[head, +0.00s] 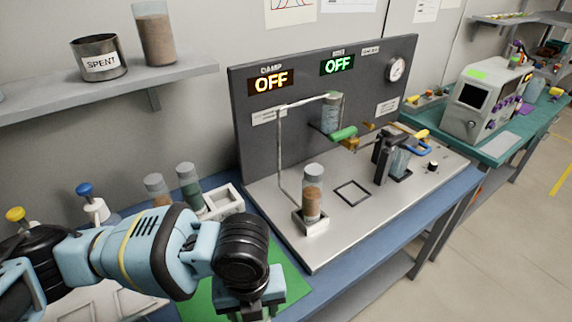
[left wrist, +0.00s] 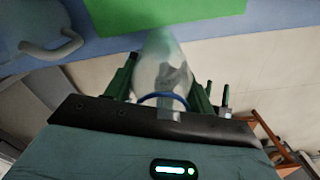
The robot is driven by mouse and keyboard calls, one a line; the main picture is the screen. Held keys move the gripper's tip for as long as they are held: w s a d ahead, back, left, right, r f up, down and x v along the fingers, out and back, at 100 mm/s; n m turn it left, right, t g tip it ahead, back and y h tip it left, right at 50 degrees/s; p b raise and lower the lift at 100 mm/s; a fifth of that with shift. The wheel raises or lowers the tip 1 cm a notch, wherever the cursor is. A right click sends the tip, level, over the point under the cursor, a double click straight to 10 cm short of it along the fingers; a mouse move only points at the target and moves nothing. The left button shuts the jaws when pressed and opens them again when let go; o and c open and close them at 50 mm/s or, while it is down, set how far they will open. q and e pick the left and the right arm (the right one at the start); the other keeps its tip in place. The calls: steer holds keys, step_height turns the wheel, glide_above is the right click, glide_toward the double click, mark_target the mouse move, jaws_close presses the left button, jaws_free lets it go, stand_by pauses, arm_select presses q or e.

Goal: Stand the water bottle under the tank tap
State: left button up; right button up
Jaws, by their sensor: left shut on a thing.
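My left gripper (head: 250,308) reaches in over the green mat at the bottom of the head view, its fingertips cut off by the frame edge. In the left wrist view, its green fingers (left wrist: 165,85) are shut on a clear water bottle (left wrist: 160,65) with a blue ring near the palm. The bottle does not show in the head view. The tank (head: 332,112) is mounted on the grey panel, with a green-handled tap (head: 343,133) below it. A black square outline (head: 351,193) marks the base plate below the tap; nothing stands inside it. My right gripper is not in view.
A jar of brown grains (head: 312,192) stands in a white holder on the plate's left. A black stand (head: 383,158) with a clear vessel is at the right. A white rack (head: 222,202) and two jars are behind my arm. The green mat (head: 292,285) looks clear.

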arm_select(q)
steer(key=w+a+r+n, duration=0.2)
steer(key=w+a+n, duration=0.2)
steer(key=n, duration=1.3)
steer(key=w+a+r+n, duration=0.3)
steer(key=a+n, duration=0.8)
steer(key=n, duration=0.5)
steer(key=shift+w+a+n, duration=0.3)
steer(key=shift+w+n, duration=0.1)
steer(key=shift+d, duration=0.1)
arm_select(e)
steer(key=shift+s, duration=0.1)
